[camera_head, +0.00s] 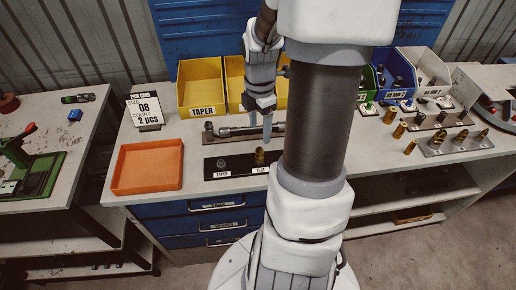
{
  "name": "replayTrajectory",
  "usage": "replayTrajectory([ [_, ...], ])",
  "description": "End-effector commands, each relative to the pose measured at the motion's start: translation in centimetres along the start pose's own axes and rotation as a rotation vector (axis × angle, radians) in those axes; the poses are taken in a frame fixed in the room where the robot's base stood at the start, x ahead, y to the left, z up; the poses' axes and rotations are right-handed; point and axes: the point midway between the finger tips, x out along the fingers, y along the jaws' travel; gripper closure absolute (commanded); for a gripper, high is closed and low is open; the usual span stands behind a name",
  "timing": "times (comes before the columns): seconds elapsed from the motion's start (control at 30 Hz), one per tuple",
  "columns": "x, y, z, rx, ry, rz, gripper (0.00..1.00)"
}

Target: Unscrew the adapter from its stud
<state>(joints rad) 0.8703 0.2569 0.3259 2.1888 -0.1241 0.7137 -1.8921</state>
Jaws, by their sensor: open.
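A black plate (239,165) lies near the bench's front edge, with a "TAPER" label at its left and a "FLAT" label at its right. A brass fitting (259,156) stands upright at the FLAT end. A small dark fitting (221,164) sits at the TAPER end. I cannot tell which of them is the adapter, and no bare stud is visible. My gripper (261,126) points down, open, with nothing seen between its fingers.
An orange tray (147,167) is at left, with a "08" pick card (145,110) behind it. Yellow bins (201,88) stand behind my gripper. Several brass fittings (400,130) and a metal plate (457,143) are at right. My arm hides the bench's middle.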

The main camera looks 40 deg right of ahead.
Motion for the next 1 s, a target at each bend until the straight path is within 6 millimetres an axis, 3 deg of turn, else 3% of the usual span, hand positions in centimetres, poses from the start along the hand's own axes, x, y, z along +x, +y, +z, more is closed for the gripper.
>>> replayTrajectory([
  [0.3, 6.7, -0.1, -0.1, -0.001, 0.002, -0.004, 0.31],
  [0.5, 9.5, 0.0, -0.1, 0.0, 0.001, -0.001, 0.31],
  [0.7, 10.7, 0.0, 0.0, 0.001, 0.0, 0.0, 0.31],
  [1.0, 10.8, 0.0, 0.0, 0.001, -0.001, 0.001, 0.33],
])
